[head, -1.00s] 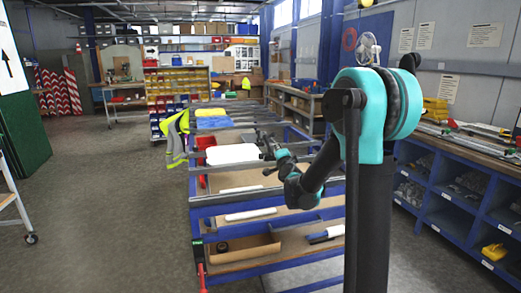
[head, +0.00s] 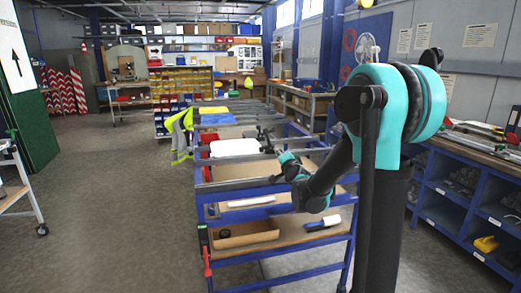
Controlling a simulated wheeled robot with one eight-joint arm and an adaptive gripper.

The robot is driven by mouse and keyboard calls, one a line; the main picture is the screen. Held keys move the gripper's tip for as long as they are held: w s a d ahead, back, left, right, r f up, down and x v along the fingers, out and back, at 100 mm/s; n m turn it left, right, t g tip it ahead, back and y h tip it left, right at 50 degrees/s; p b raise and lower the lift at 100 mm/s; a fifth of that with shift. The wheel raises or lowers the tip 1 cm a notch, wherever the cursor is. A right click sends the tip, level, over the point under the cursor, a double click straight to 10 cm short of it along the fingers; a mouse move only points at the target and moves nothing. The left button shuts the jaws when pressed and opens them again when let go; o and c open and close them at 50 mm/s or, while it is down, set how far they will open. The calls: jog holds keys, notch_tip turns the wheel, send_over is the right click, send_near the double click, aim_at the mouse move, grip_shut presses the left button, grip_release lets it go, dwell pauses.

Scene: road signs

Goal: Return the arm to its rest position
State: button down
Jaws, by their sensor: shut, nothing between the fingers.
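My single arm is teal and black and stands in the right half of the head view. Its shoulder is large in front, and the forearm bends down and away over the blue rack (head: 228,186). My gripper (head: 264,138) is small and dark at the far end of the arm. It is beside a white panel (head: 235,147) on the rack's top and appears empty. Its fingertips are too small to make out well. Whether it touches the rack cannot be told.
The rack's lower shelves hold a cardboard tray (head: 246,235) and a white-and-blue tool (head: 323,223). A hi-vis vest (head: 180,134) hangs at its far left corner. A blue shelf bench (head: 465,190) stands close on the right. The floor (head: 110,200) at left is clear.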

jog(key=s+d+f+n+g+h, duration=0.1)
jog(key=s+d+f+n+g, duration=0.2)
jog(key=s+f, duration=0.5)
jog(key=s+d+f+n+g+h, duration=0.1)
jog(key=s+d+f+n+g, duration=0.3)
jog(key=s, duration=1.4)
jog(key=s+d+f+n+g+h, duration=0.1)
jog(key=s+d+f+n+g, duration=0.3)
jog(key=s+f, duration=0.7)
jog(key=s+g, duration=0.1)
jog(key=s, duration=0.1)
jog(key=shift+s+f+g, duration=0.35)
jog(key=shift+s+g, duration=0.05)
jog(key=shift+w+r, duration=0.1)
jog(key=shift+w, duration=0.05)
